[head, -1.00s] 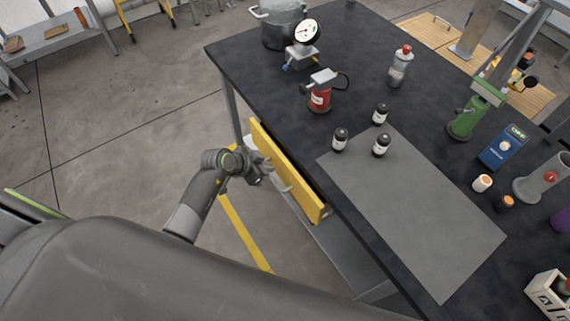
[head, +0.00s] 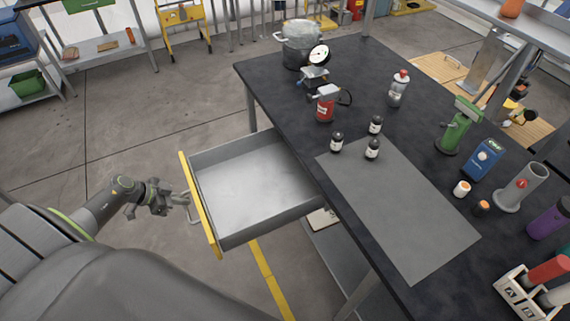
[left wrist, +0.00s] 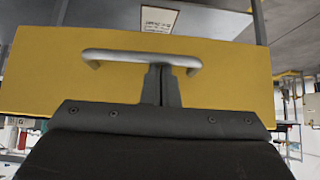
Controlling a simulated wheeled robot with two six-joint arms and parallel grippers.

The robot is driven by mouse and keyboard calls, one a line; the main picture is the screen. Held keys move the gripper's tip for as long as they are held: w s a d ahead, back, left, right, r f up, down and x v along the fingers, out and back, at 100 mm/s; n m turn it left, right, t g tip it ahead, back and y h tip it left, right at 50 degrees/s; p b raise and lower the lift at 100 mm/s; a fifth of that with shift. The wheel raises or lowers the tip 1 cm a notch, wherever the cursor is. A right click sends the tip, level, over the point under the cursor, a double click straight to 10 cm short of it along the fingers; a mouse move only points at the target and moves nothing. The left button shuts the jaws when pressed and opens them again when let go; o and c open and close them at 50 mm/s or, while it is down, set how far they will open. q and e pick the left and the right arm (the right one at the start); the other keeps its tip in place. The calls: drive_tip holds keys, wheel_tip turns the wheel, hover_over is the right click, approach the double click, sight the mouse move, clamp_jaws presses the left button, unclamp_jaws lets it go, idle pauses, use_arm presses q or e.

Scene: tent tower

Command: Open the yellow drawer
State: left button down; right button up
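The yellow drawer (head: 201,205) stands well out from under the dark workbench, and its grey metal inside (head: 250,180) is empty. Its silver handle (head: 192,213) is on the outer face of the yellow front. In the left wrist view the handle (left wrist: 140,56) spans the yellow panel (left wrist: 50,75). My left gripper (head: 181,201) is at the handle. Its two dark fingers (left wrist: 161,82) are together, side by side, and their tips end at the bar, right of its middle. The bar is not between them; exact contact is hard to tell. My right gripper is not in view.
The workbench (head: 300,140) holds a grey mat (head: 390,215), small dark bottles (head: 372,149), a red canister (head: 325,106) and a pot (head: 301,45). A lower shelf (head: 345,255) lies under the bench.

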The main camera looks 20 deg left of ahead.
use_arm(q)
drive_tip(key=s+a, duration=0.7)
drive_tip(key=s, duration=0.1)
drive_tip(key=shift+s+f+b, duration=0.2)
drive_tip(key=shift+s+b, duration=0.1)
drive_tip(key=shift+b, duration=0.15)
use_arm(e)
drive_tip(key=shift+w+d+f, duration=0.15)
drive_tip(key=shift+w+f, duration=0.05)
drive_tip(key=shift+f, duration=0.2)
